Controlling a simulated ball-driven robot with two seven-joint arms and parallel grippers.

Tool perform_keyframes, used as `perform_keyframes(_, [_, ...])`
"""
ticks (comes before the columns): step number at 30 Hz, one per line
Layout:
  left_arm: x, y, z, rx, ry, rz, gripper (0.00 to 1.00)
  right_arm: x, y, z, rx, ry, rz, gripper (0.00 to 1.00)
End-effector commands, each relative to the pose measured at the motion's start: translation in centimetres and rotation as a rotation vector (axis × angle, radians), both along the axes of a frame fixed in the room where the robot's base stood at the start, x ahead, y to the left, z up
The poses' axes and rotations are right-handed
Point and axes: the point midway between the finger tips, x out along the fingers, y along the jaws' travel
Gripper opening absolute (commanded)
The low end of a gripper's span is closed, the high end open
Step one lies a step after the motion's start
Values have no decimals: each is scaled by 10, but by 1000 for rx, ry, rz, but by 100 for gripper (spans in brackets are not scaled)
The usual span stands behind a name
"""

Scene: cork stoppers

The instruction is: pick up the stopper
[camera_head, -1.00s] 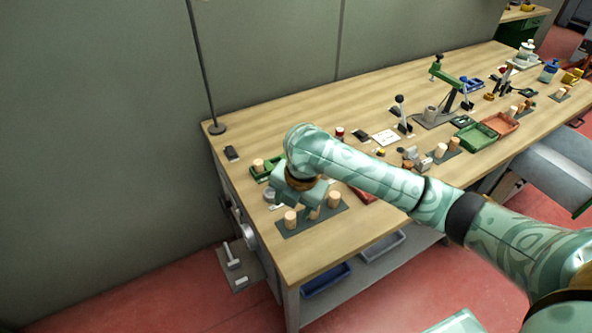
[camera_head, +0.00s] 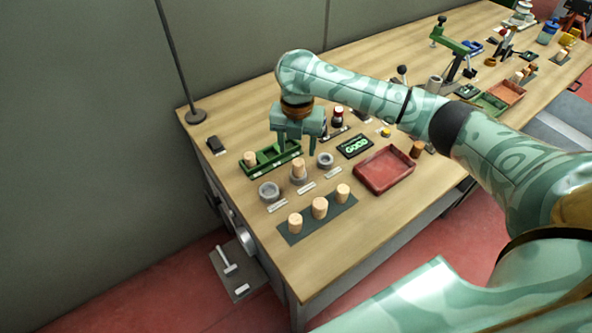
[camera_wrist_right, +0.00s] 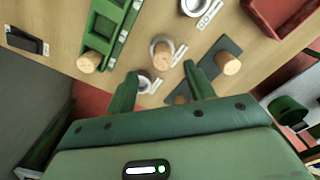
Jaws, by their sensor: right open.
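My right gripper (camera_head: 292,141) is open and empty, pointing down above the bench near the green tray (camera_head: 262,160). Its two fingers (camera_wrist_right: 160,76) also show apart in the right wrist view. One cork stopper (camera_head: 250,158) stands in the green tray. Another stopper (camera_head: 298,168) sits upright in the middle grey ring, a little in front of the gripper; in the wrist view it (camera_wrist_right: 162,53) shows beyond the fingertips. Three more stoppers (camera_head: 320,207) stand on a dark mat (camera_head: 290,238) nearer the front edge. My left gripper is not in view.
Grey rings stand empty at left (camera_head: 269,192) and right (camera_head: 325,160) of the middle stopper. A red tray (camera_head: 385,170) and a lit sign reading GOOD (camera_head: 355,146) are to the right. A rod on a round base (camera_head: 196,117) stands at the back left corner.

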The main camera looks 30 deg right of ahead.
Motion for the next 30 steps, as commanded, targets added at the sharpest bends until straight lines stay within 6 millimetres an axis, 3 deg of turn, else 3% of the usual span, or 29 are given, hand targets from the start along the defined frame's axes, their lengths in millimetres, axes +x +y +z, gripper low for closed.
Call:
perform_keyframes(3, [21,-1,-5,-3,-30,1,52,0,0,-11,0,0,0,53])
perform_keyframes(6, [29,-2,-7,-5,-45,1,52,0,0,-16,0,0,0,53])
perform_keyframes(15, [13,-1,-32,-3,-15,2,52,-1,0,-63,0,0,0,53])
perform_keyframes(22, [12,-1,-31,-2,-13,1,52,-1,-1,-63,0,-4,0,53])
perform_keyframes(23, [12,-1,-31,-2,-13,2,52,-1,-1,-63,0,-4,0,50])
perform_keyframes(27, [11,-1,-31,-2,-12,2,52,-1,-1,-63,0,-4,0,12])
perform_keyframes(30, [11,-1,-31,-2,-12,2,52,-1,-1,-63,0,-4,0,3])
